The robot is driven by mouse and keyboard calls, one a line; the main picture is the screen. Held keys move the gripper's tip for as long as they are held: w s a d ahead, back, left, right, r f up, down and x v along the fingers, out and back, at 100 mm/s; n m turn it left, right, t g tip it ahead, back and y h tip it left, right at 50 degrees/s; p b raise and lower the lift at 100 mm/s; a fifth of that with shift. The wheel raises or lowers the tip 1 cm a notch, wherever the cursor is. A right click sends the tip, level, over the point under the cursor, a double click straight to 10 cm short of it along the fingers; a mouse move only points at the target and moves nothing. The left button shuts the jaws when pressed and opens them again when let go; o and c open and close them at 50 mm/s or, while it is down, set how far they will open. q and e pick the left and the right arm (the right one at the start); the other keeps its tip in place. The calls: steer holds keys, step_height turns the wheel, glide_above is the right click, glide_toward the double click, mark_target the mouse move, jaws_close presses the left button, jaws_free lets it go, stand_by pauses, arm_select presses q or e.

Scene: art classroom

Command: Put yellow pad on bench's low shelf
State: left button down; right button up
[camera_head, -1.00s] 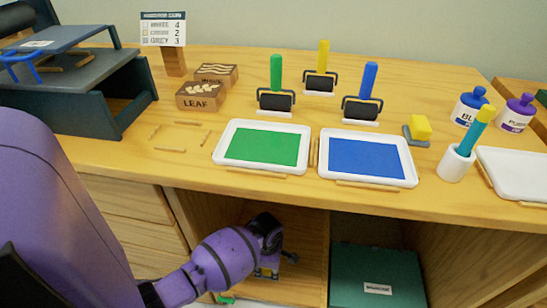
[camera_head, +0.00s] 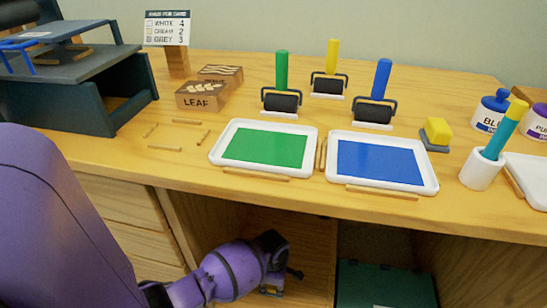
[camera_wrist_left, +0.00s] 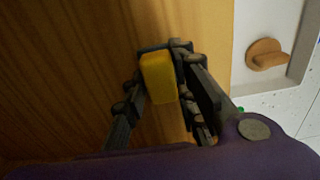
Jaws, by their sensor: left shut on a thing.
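My left gripper (camera_head: 272,286) reaches into the open bay under the bench (camera_head: 110,165), over the low shelf (camera_head: 312,262). Only a little yellow shows between its fingers there. In the left wrist view the gripper (camera_wrist_left: 165,62) is shut on the yellow pad (camera_wrist_left: 158,80), a small yellow block with dark parts beside it. The wooden surface (camera_wrist_left: 60,60) lies behind the pad in that view. I cannot tell whether the pad touches it. My right gripper is not in view.
A dark green box (camera_head: 375,278) stands in the bay to the right of my gripper. Another yellow block on a grey base (camera_head: 437,132) sits on the bench top, near the blue tray (camera_head: 432,186). Drawers (camera_head: 125,240) are left of the bay.

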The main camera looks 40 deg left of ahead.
arm_select(q)
steer(key=c, duration=1.4)
jaws_free()
steer(key=shift+f, duration=0.1)
step_height(320, 180, up, 11)
steer(key=p, duration=0.6)
steer(key=s+d+f+m+t, duration=0.1)
steer(key=s+d+f+m, duration=0.15)
steer(key=s+m, duration=0.6)
steer(key=s+d+f+m+t, duration=0.1)
steer(key=s+d+f+m, duration=0.2)
steer(key=s, duration=1)
steer(key=s+d+r+m+t, duration=0.2)
steer(key=s+r+m, duration=0.4)
steer(key=s, duration=0.1)
steer(key=s+d+r+m+t, duration=0.2)
steer(key=s+d+r+m, duration=0.1)
steer(key=s+r+m, duration=0.3)
steer(key=shift+s+d+r+m, duration=0.2)
steer(key=shift+s+d+m, duration=0.1)
steer(key=shift+s+m, duration=0.4)
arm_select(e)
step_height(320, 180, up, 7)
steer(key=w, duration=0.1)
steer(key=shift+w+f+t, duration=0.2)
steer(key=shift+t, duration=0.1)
